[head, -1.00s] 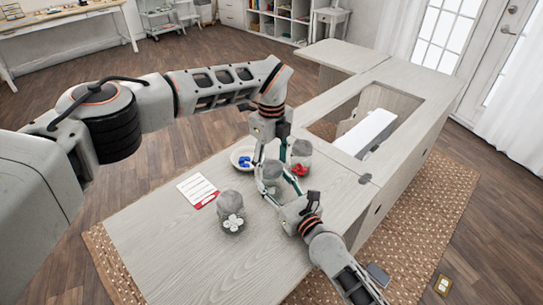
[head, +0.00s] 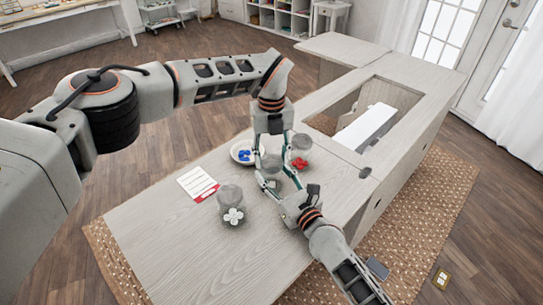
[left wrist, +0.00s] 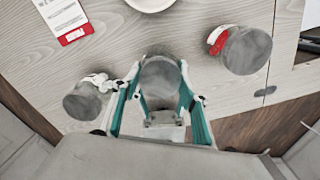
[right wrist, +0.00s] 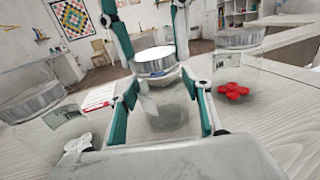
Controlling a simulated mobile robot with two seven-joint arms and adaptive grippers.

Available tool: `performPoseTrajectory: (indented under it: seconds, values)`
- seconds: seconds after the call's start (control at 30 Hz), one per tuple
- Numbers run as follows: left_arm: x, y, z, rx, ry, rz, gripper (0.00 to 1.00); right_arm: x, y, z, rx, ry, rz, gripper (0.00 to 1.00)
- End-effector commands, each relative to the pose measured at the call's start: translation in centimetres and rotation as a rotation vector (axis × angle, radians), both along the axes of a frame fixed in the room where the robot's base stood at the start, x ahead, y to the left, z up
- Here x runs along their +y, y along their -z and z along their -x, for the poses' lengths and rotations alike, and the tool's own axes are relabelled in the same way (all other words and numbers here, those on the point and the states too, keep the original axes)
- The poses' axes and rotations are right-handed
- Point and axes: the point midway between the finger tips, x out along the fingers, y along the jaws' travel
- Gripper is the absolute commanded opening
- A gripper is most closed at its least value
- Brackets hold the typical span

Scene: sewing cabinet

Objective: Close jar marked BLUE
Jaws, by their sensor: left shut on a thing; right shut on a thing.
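A clear glass jar (right wrist: 168,118) stands between the fingers of my right gripper (right wrist: 165,105), which is shut on its sides. It looks empty, and its label is not legible. My left gripper (head: 271,158) comes down from above and is shut on a round grey lid (left wrist: 160,77). In the right wrist view the lid (right wrist: 155,62) is over the jar's mouth; I cannot tell whether it touches the rim. Blue buttons (head: 243,154) lie in a white dish (head: 234,148) just left of my left gripper.
A lidded jar with white buttons (head: 231,203) stands at the left. A lidded jar with red buttons (head: 300,152) stands close behind to the right. A label card (head: 198,183) lies on the table. The table's left front (head: 170,250) is clear; a cabinet opening lies beyond.

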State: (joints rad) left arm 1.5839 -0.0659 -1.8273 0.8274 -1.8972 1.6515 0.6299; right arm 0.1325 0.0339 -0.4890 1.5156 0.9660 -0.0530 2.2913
Motion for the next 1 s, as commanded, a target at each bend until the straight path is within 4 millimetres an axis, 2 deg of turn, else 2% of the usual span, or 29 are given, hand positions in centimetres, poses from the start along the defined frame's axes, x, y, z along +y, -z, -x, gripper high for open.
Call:
performPoseTrajectory:
  seconds: [0.5, 0.6, 0.73, 0.77, 0.8, 1.0]
  values:
    - [-0.03, 0.08, 0.02, 0.002, 0.933, 0.000, 0.18, -0.03, 0.01, -0.01, 0.000, 0.000, 0.000, 0.00]
    - [-0.03, 0.11, 0.05, 0.003, 1.031, 0.001, 0.18, -0.03, 0.01, -0.01, 0.000, 0.000, 0.000, 0.00]
    - [-0.03, 0.11, 0.05, 0.003, 1.025, 0.001, 0.18, -0.03, 0.01, -0.01, 0.000, 0.000, 0.000, 0.00]
    - [-0.03, 0.11, 0.05, 0.003, 1.025, 0.001, 0.52, -0.03, 0.01, -0.01, 0.000, 0.000, 0.000, 0.00]
    - [-0.03, 0.11, 0.05, 0.003, 1.024, 0.001, 0.62, -0.03, 0.01, -0.01, 0.000, 0.000, 0.000, 0.00]
    - [-0.02, 0.10, 0.03, 0.003, 1.023, 0.001, 0.64, -0.03, 0.01, -0.01, 0.000, 0.000, 0.000, 0.00]
